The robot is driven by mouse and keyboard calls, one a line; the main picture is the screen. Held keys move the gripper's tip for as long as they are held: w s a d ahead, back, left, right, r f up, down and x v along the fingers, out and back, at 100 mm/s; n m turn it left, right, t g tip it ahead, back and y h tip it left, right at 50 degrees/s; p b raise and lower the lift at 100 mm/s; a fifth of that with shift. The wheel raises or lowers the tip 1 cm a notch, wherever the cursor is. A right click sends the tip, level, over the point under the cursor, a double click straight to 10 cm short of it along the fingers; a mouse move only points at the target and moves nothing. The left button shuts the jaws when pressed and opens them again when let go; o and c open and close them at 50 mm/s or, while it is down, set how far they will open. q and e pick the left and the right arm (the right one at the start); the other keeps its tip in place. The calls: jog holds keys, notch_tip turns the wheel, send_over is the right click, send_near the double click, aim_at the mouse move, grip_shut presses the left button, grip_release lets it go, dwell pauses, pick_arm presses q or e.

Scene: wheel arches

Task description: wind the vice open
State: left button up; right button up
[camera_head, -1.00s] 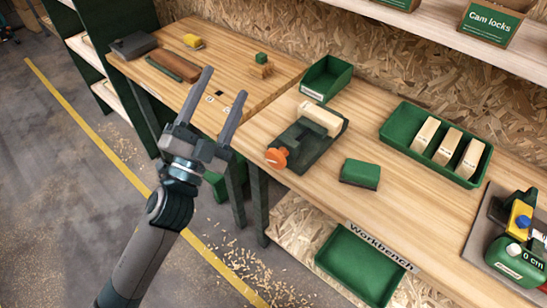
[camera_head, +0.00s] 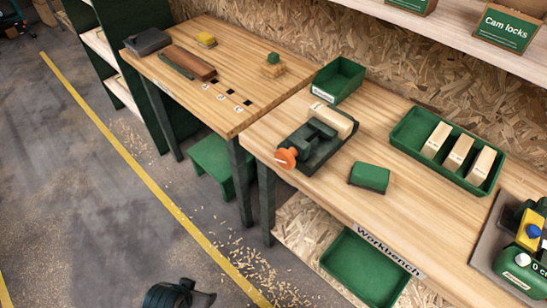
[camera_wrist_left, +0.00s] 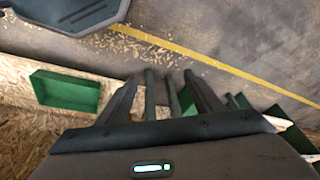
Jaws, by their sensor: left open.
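The dark vice (camera_head: 313,141) sits on the workbench (camera_head: 300,185) in the head view. Its round orange handle (camera_head: 286,157) faces the bench's front edge. A pale wooden block (camera_head: 337,121) lies at the vice's far end; I cannot tell how tightly the jaws hold it. My left gripper (camera_wrist_left: 162,92) shows in the left wrist view with its two fingers apart and nothing between them. It is away from the vice. In the head view only a dark part of my arm shows at the bottom edge. My right gripper is in neither view.
A green sanding-type block (camera_head: 369,177) lies right of the vice. A green bin (camera_head: 338,79) stands behind it, and a green tray (camera_head: 402,137) with wooden blocks stands to the right. A lower green tray (camera_head: 365,268) sits under the front edge. Open floor lies left.

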pick_arm(q)
jog(key=s+f+g, duration=0.1)
jog(key=s+f, duration=0.2)
jog(key=f, duration=1.3)
jog(key=s+a+f+g, duration=0.1)
jog(key=s+a+f, duration=0.2)
jog(key=s+f, duration=1.6)
notch_tip(320, 180, down, 2)
jog(key=shift+s+a+g, duration=0.15)
jog(key=shift+a+g, duration=0.05)
jog(key=shift+g, duration=0.1)
